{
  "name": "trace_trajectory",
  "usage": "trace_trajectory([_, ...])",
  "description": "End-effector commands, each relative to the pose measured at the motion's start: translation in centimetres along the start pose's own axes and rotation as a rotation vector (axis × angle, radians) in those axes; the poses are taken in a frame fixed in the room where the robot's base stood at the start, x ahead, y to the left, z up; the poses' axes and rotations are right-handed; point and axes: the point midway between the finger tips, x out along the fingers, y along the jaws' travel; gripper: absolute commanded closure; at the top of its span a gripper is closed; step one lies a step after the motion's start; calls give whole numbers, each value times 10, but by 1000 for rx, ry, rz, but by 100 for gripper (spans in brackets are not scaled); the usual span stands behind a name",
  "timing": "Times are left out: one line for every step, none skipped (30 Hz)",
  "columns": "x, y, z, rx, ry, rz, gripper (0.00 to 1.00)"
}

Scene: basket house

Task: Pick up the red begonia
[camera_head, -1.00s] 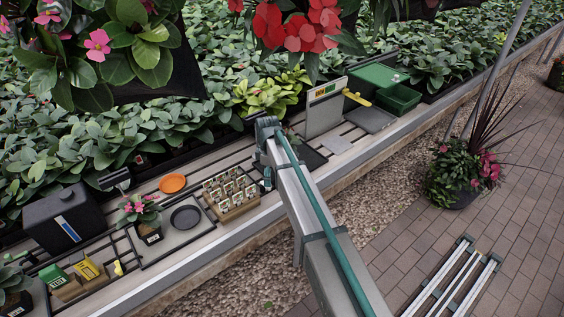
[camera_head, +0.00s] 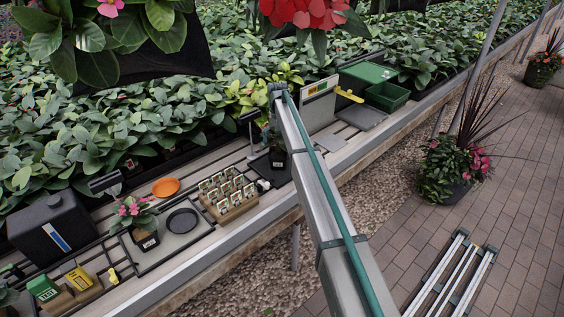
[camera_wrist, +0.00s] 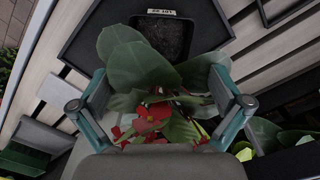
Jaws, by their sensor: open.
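The red begonia (camera_wrist: 152,116) is a potted plant with broad green leaves and small red flowers. In the wrist view its leaves and flowers lie between the two fingers of my gripper (camera_wrist: 160,105), which are open and apart on either side. Its dark square pot (camera_wrist: 165,36) with a pale label stands on a black tray (camera_wrist: 88,38), at the top of the wrist view. In the head view the begonia's pot (camera_head: 278,158) shows just left of my arm, which hides part of the plant. My gripper's fingertips are not clear in the head view.
A wooden rack of small labelled pots (camera_head: 228,196) stands left of the begonia. A pink-flowered plant (camera_head: 137,218), an orange dish (camera_head: 166,187) and a black box (camera_head: 52,226) are farther left. A green crate (camera_head: 387,96) is at right. Large red flowers (camera_head: 305,12) hang above.

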Motion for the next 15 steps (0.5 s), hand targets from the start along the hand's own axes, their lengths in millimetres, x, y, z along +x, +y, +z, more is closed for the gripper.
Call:
trace_trajectory([0, 0, 1, 41, -2, 0, 0])
trace_trajectory([0, 0, 2, 63, -2, 0, 0])
trace_trajectory([1, 0, 2, 84, -3, 0, 0])
trace_trajectory([1, 0, 2, 96, -3, 1, 0])
trace_trajectory([2, 0, 2, 104, -3, 1, 0])
trace_trajectory([4, 0, 2, 110, -3, 1, 0])
trace_trajectory([7, 0, 2, 113, -4, 1, 0])
trace_trajectory([9, 0, 2, 114, -4, 1, 0])
trace_trajectory([14, 0, 2, 114, -3, 1, 0])
trace_trajectory([18, 0, 2, 113, -3, 1, 0])
trace_trajectory([22, 0, 2, 113, -4, 1, 0])
trace_trajectory([28, 0, 2, 112, -5, 1, 0])
trace_trajectory([32, 0, 2, 112, -5, 1, 0])
trace_trajectory([36, 0, 2, 112, -4, 1, 0])
trace_trajectory([42, 0, 2, 111, -4, 1, 0])
